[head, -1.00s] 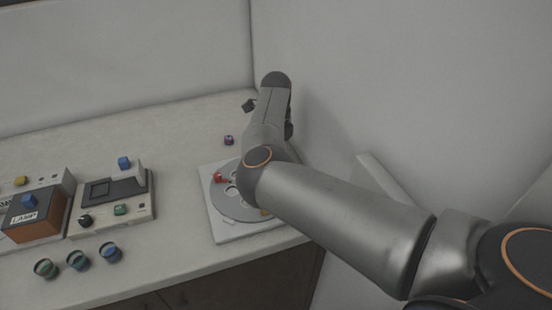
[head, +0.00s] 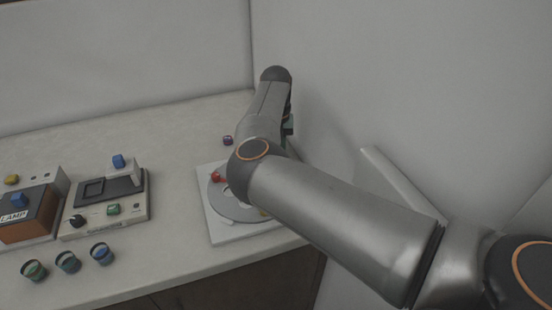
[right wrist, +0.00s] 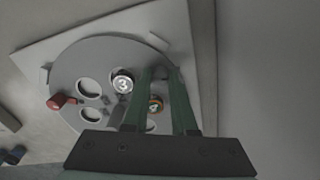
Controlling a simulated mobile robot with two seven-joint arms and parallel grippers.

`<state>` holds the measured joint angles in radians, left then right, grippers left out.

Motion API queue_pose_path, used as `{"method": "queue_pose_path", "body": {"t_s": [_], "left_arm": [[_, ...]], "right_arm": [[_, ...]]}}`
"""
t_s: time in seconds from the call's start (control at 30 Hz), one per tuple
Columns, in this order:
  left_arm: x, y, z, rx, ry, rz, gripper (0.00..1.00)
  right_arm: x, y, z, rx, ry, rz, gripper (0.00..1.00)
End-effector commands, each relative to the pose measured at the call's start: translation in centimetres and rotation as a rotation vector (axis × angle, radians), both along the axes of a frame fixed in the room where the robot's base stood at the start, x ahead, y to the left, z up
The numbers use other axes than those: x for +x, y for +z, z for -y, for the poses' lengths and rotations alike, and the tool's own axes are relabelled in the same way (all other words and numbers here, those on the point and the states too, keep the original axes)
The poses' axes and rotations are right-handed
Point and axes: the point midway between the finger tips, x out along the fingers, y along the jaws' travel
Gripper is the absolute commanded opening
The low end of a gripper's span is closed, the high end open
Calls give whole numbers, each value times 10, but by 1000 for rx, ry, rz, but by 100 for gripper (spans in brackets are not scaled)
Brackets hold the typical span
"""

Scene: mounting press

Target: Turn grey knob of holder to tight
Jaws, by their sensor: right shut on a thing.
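The holder is a round grey disc (head: 232,207) on a white square plate (head: 222,237); my right arm covers its right part in the head view. In the right wrist view the disc (right wrist: 75,65) shows round openings, a silver piece marked 3, an orange piece and a red knob (right wrist: 58,101) at its edge. My right gripper (right wrist: 160,72) reaches over the disc with its two green fingers. It is shut on the small grey knob (right wrist: 160,73) near the disc's edge, mostly hidden between the fingertips. My left gripper is not in view.
A purple piece (head: 227,140) lies behind the plate. Left of it stand a device with blue and green buttons (head: 105,200) and a lamp box (head: 28,215). Several small round cups (head: 68,262) stand at the front. A wall rises close on the right.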

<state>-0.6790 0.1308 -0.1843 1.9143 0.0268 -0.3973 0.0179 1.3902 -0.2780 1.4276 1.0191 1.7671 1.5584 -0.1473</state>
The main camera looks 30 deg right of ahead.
Motion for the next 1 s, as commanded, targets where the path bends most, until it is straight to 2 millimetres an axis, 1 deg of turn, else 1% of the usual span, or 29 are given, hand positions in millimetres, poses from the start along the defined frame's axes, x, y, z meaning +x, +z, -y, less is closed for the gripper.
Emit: {"method": "queue_pose_path", "body": {"t_s": [0.03, 0.2, 0.5, 0.7, 1.0], "left_arm": [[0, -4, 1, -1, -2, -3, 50], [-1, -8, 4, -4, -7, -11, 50], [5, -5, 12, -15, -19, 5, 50], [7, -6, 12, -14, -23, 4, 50], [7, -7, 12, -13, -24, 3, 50]], "right_arm": [[0, -1, 0, 0, -46, 2, 0], [0, -1, 0, 0, -198, 2, 0], [0, 0, 0, -1, -404, 2, 0], [0, 0, 0, -1, -484, 1, 0], [1, 0, 0, 0, -524, 1, 0]]}}
